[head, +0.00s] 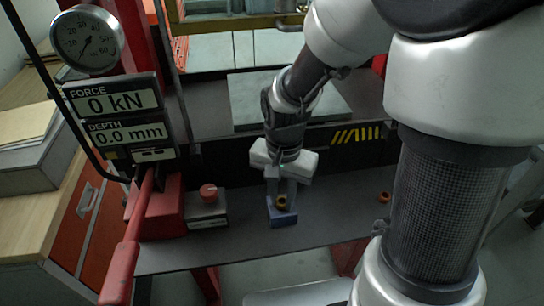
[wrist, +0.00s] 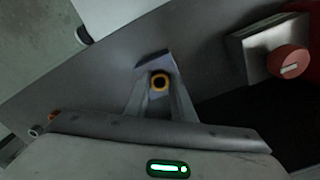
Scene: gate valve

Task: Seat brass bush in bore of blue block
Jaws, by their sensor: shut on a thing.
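The brass bush (head: 282,203) is a small golden ring between the fingertips of my gripper (head: 281,199), which points down and is shut on it. The blue block (head: 283,217) is directly below the fingertips on the grey bench. In the wrist view the bush (wrist: 160,83) shows end-on with a dark centre, between the two fingers (wrist: 159,90). The blue block (wrist: 154,60) shows behind it, mostly covered by the bush and fingers. The bore is hidden, so I cannot tell whether the bush is in it or just above.
A panel (head: 122,117) reads 0 kN and 0.0 mm, with a dial gauge (head: 87,41) above. A red lever (head: 127,240) stands at left. A grey box with a red button (head: 208,193) is left of the block. A small orange-brown piece (head: 384,197) lies right. Bench between is clear.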

